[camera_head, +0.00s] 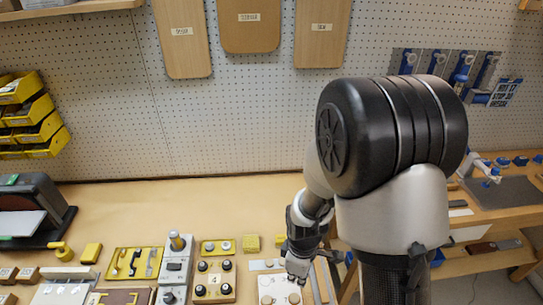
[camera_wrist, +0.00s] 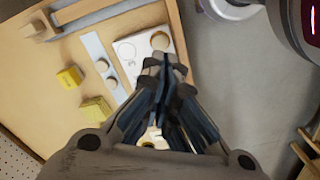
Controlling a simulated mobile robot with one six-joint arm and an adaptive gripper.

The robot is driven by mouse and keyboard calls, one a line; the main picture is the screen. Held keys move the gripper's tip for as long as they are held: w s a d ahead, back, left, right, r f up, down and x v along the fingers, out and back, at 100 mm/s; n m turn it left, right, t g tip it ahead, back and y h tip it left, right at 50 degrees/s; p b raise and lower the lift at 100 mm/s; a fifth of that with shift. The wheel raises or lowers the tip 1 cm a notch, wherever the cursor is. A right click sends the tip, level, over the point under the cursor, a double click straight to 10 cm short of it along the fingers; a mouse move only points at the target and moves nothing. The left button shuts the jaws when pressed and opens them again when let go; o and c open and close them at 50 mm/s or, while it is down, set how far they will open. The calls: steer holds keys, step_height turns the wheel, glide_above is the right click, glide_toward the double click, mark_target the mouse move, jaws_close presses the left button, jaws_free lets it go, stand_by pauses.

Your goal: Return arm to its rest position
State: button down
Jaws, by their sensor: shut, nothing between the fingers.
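My gripper (camera_wrist: 163,70) is shut and empty in the wrist view, its dark fingers meeting at the tips above the right edge of the wooden bench. In the head view my gripper (camera_head: 297,268) is beside my large upper arm, over the bench's front right part. My arm is folded, with its black elbow housing high in front of the pegboard. Below the fingertips in the wrist view lies a white plate (camera_wrist: 130,50) with round parts. The fingers hide part of it, and contact cannot be told.
The bench top (camera_head: 150,205) carries yellow blocks, a yellow tool tray (camera_head: 133,263), a grey switch unit (camera_head: 176,270) and a knob panel (camera_head: 214,284). A black machine (camera_head: 35,205) stands at left. A second bench (camera_head: 490,220) is at right. The bench's back middle is clear.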

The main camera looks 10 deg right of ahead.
steer(key=s+d+r+m+t+b, duration=0.1)
steer(key=s+r+m, duration=0.4)
steer(key=r, duration=0.7)
steer(key=s+d+r+m+t+b, duration=0.1)
steer(key=s+r+m, duration=0.5)
steer(key=r, duration=0.6)
steer(key=s+t+b, duration=0.1)
steer(key=s+t, duration=0.1)
steer(key=shift+s+d+m+t, duration=0.15)
steer(key=shift+d+m+t, duration=0.1)
steer(key=shift+m+t, duration=0.05)
